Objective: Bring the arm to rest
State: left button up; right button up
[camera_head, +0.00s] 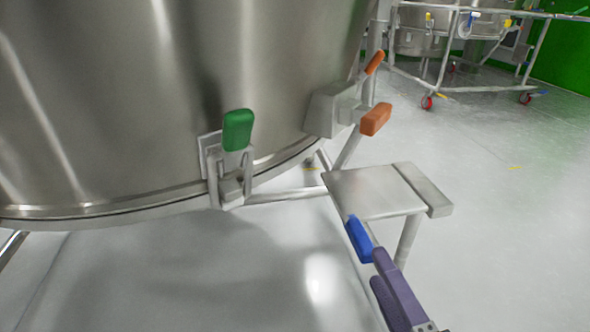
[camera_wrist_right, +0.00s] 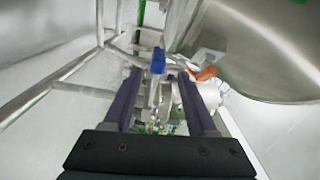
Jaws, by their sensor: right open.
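My right gripper (camera_head: 378,270) comes in from the bottom right of the head view, with two purple fingers. In the right wrist view the same gripper (camera_wrist_right: 159,75) shows its fingers apart, with nothing held between them. A blue handle (camera_head: 358,240) lies just beyond the fingertips in the head view, below a flat metal plate. The blue handle (camera_wrist_right: 158,62) also shows between and a little beyond the fingertips in the wrist view. I cannot tell whether a finger touches it. My left gripper is not in view.
A large steel vessel (camera_head: 120,100) fills the left, with a green-handled latch (camera_head: 238,130) and an orange handle (camera_head: 376,119) on its side. The metal plate (camera_head: 375,192) juts out from the frame. Another wheeled frame (camera_head: 480,90) stands behind. Floor on the right is clear.

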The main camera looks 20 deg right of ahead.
dwell(0.4)
jog(key=shift+w+a, duration=0.1)
jog(key=shift+a, duration=0.05)
jog(key=a+n+g+y, duration=0.7)
jog(key=a+n, duration=0.1)
jog(key=n, duration=0.5)
jog(key=s+d+r+n+g+h+p, duration=0.1)
jog(key=s+d+r+n+g, duration=0.1)
jog(key=s+d+n+g, duration=0.3)
jog(key=s+r+n+g+h+p, duration=0.1)
jog(key=s+r+n+g+h, duration=0.15)
jog(key=s, duration=0.55)
notch_tip(320, 180, up, 92)
jog(key=p, duration=9.1)
jog(key=shift+w+r+n+y+p, duration=0.15)
jog(key=shift+w+n+y+p, duration=0.2)
jog(key=shift+n, duration=0.1)
